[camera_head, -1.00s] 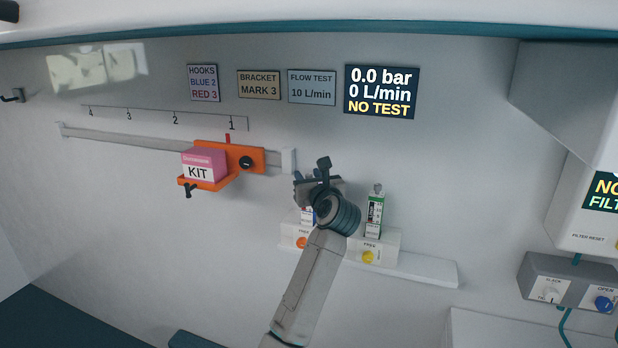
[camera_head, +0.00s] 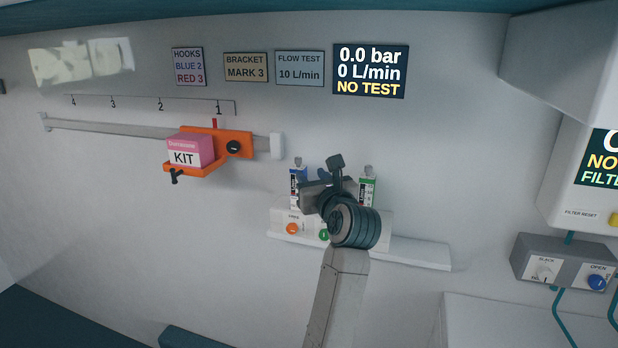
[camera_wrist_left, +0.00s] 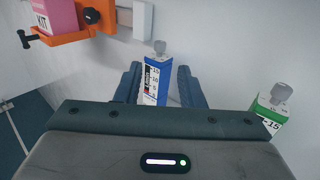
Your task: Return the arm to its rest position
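My left gripper (camera_head: 328,178) is in front of the wall shelf, between the camera and two upright flow tubes. In the left wrist view its two fingers (camera_wrist_left: 158,75) are spread apart with nothing held. The blue tube (camera_wrist_left: 156,82) shows in the gap, standing beyond the fingers. The green tube (camera_head: 367,188) stands to the right, partly covered by my gripper; it also shows in the left wrist view (camera_wrist_left: 272,115). My wrist hides part of the white base below them. My right gripper is not in view.
An orange bracket (camera_head: 238,141) on the wall rail carries a pink kit box (camera_head: 190,150), left of my gripper. The white shelf (camera_head: 420,253) runs below. A grey valve box (camera_head: 565,262) is at the right. The lower left wall is clear.

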